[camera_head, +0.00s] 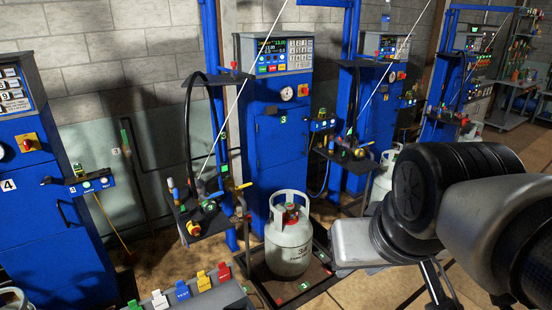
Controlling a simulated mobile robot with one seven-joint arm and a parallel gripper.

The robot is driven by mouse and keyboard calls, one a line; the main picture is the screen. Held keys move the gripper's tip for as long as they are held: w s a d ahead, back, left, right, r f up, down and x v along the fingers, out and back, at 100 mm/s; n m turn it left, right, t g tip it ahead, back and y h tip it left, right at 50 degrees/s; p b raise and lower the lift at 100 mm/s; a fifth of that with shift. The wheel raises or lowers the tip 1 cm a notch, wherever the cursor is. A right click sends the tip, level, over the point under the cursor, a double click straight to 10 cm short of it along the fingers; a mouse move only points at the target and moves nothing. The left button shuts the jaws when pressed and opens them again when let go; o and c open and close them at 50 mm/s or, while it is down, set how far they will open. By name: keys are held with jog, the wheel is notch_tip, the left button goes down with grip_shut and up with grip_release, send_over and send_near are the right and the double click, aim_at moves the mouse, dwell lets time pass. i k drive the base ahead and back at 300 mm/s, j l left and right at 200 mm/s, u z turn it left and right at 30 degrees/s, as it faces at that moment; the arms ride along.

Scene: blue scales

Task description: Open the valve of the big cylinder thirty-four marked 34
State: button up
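A pale grey gas cylinder (285,253) stands upright on the platform of the middle blue filling station. Its dark marking looks like 34, with smaller writing below, but is hard to read. Its red-topped valve (291,207) sits inside the white collar at the top; whether it is open or shut does not show. My arm reaches in from the right, and its silver end part (359,243) is right of the cylinder, apart from it in the picture. I cannot make out the gripper's fingertips or anything held.
The platform (304,299) has a dark raised frame. A small shelf with hoses and fittings (205,212) hangs left of the cylinder. Coloured tags (182,290) stand in front on a grey box. Another cylinder (383,176) is behind my arm. The blue cabinet (280,140) is behind.

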aim_at(289, 206)
jog(key=i+l, duration=0.1)
jog(key=l, duration=0.2)
jog(key=i+l, duration=0.1)
jog(key=l, duration=0.2)
jog(key=i+l, duration=0.15)
jog(key=l, duration=0.2)
jog(key=i+l, duration=0.1)
jog(key=l, duration=0.2)
jog(key=i+l, duration=0.2)
jog(key=l, duration=0.15)
jog(key=i+l, duration=0.2)
jog(key=l, duration=0.15)
jog(key=i+l, duration=0.2)
jog(key=l, duration=0.15)
jog(key=i+j, duration=0.15)
jog(key=i, duration=0.3)
jog(key=i+j+u, duration=0.1)
jog(key=i, duration=0.3)
jog(key=i+j, duration=0.15)
jog(key=i, duration=0.3)
jog(key=i+j, duration=0.3)
